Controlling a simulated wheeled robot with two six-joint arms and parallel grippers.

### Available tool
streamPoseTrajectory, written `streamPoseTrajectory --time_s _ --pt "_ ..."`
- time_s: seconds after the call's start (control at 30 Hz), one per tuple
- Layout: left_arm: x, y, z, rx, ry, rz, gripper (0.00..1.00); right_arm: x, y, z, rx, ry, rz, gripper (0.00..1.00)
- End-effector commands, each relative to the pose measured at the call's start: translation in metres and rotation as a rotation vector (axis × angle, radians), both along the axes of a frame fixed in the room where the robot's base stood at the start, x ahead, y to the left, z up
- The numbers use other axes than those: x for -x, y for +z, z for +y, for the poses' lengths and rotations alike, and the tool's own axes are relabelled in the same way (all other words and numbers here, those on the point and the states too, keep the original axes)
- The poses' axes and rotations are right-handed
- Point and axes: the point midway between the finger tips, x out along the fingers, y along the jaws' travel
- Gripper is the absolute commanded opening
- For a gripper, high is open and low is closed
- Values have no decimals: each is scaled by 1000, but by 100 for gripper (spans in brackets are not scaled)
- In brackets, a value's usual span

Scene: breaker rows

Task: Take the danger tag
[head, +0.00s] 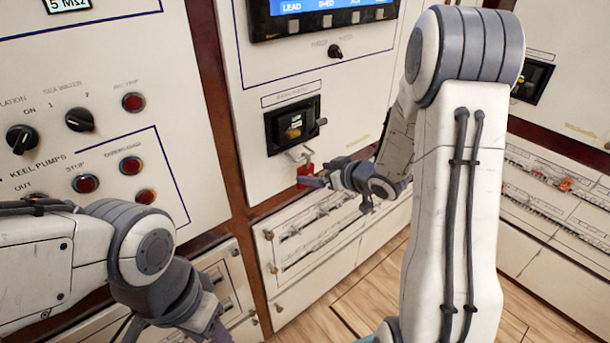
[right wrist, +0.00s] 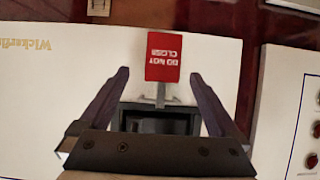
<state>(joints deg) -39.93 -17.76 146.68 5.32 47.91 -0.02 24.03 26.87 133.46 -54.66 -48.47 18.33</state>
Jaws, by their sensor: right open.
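The danger tag is a small red tag (right wrist: 163,57) with white lettering that reads DO NOT CLOSE, upside down in the right wrist view. In the head view the tag (head: 305,171) hangs from a pale clip (head: 299,153) below the black breaker (head: 293,126), partly hidden by my gripper. My right gripper (right wrist: 159,76) is open, its two fingers on either side of the tag's lower picture edge, with gaps and no visible contact. In the head view my right gripper (head: 320,178) is right at the tag. My left gripper (head: 195,325) is at the bottom left, its fingertips cut off.
A left panel (head: 75,110) carries knobs and red buttons. A display (head: 322,15) and a small knob (head: 335,51) sit above the breaker. Lower breaker rows (head: 320,230) run beneath the tag. Another panel (head: 555,190) stands at right. Wooden floor (head: 365,300) shows clear.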

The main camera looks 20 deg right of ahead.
Motion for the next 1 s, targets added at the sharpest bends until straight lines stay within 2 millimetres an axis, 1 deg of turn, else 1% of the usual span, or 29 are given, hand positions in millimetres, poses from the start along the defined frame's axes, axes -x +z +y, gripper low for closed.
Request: streamPoseTrajectory --time_s 0.17,0.3,0.4,0.5,0.7,0.73,0.77,0.8,0.87,0.9,0.93,0.97,1.0 --pt "0 2 0 0 0 0 50 -11 -9 7 0 3 3 98" --pt "0 7 0 0 0 0 50 -27 -22 15 0 3 3 98" --pt "0 8 0 0 0 0 50 -37 -27 18 1 1 1 98" --pt "0 9 0 0 0 0 50 -42 -30 19 2 1 0 98" --pt "0 8 0 0 0 0 50 -43 -31 19 3 -1 0 98" --pt "0 8 0 0 0 0 50 -43 -31 19 3 -1 0 94" --pt "0 8 0 0 0 0 50 -43 -31 19 2 -1 0 82" --pt "0 8 0 0 0 0 50 -42 -31 19 2 0 0 67" --pt "0 8 0 0 0 0 50 -42 -31 19 2 0 0 44" --pt "0 8 0 0 0 0 50 -42 -31 19 2 0 0 29" --pt "0 8 0 0 0 0 50 -42 -31 19 2 0 0 17" --pt "0 8 0 0 0 0 50 -42 -31 19 2 0 0 7" --pt "0 8 0 0 0 0 50 -43 -30 19 1 0 0 7"
